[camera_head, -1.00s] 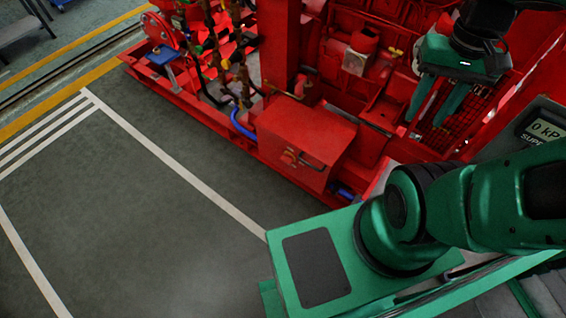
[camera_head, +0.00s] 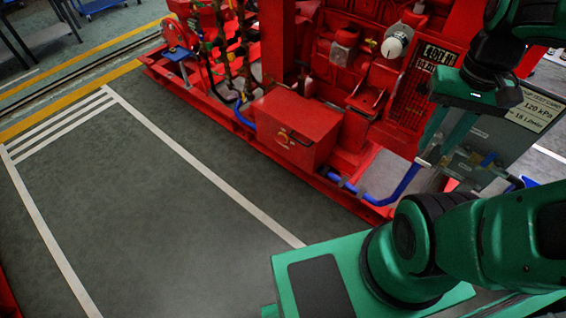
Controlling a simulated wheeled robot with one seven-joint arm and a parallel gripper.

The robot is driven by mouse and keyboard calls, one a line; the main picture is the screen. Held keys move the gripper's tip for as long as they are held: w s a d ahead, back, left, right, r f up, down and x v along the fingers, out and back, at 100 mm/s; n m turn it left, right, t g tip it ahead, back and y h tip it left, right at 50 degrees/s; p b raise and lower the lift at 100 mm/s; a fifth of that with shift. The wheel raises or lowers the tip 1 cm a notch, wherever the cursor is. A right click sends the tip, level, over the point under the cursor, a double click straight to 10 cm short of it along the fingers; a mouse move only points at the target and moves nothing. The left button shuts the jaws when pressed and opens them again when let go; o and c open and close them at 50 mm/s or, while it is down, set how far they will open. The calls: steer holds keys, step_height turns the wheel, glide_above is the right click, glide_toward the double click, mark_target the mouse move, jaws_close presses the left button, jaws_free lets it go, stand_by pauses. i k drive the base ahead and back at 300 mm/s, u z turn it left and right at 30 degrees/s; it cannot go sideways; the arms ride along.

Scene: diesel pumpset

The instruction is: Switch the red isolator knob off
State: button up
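A red box (camera_head: 303,118) sits low on the red pumpset frame, near the middle of the head view. On its front face is a small red knob (camera_head: 283,138) with a pale marking beside it. It looks like the isolator knob, but it is too small to read its position. My green gripper (camera_head: 438,150) is at the right, pointing down, well apart from the box and knob. Its two fingers stand apart with nothing seen between them.
A blue hose (camera_head: 400,187) runs along the base to the right of the box. A grey panel with a sign (camera_head: 535,108) stands behind my gripper. The red base frame (camera_head: 215,105) edges the floor. The grey floor (camera_head: 170,220) in front and left is clear.

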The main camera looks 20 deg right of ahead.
mark_target(281, 139)
steer(key=k, duration=0.8)
steer(key=u, duration=1.6)
steer(key=i, duration=2.55)
steer(key=z, duration=1.75)
